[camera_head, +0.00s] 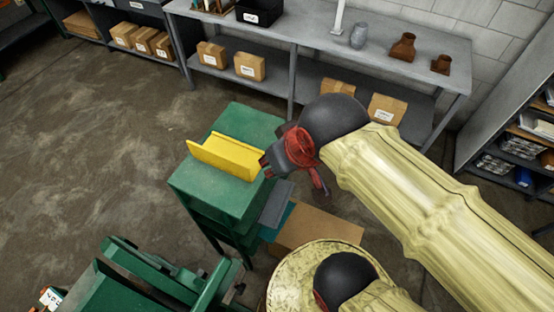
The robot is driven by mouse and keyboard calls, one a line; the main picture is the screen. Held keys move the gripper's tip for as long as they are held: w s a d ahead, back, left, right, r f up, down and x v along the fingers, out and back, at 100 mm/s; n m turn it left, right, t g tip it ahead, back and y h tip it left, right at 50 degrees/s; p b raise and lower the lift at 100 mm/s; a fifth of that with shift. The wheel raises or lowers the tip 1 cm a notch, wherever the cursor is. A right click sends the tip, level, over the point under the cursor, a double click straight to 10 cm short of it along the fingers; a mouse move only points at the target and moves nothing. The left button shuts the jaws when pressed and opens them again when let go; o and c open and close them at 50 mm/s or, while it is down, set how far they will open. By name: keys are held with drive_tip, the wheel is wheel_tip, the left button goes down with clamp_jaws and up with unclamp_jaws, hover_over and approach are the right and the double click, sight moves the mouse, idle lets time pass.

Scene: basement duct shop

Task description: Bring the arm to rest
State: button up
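My arm reaches in from the lower right in a pale yellow ribbed sleeve (420,190) with a black rounded joint (335,120). My gripper (292,162), with red and dark grey parts, hangs at the arm's end, by the right edge of a green stand (245,118). A yellow angled channel piece (225,155) lies on the stand's top, just left of my gripper. I cannot tell whether they touch. The fingers are seen from above and partly hidden, so their opening is unclear.
A grey workbench (310,38) with a lower shelf of cardboard boxes (250,66) runs along the back. A grey shelf unit (510,130) stands at right. A green machine (150,280) is at lower left, and a brown box (315,228) is below my gripper. Open concrete floor lies at left.

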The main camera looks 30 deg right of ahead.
wheel_tip(320, 180, down, 19)
drive_tip(key=b, duration=1.8)
drive_tip(key=shift+b, duration=0.35)
drive_tip(key=shift+r, duration=0.1)
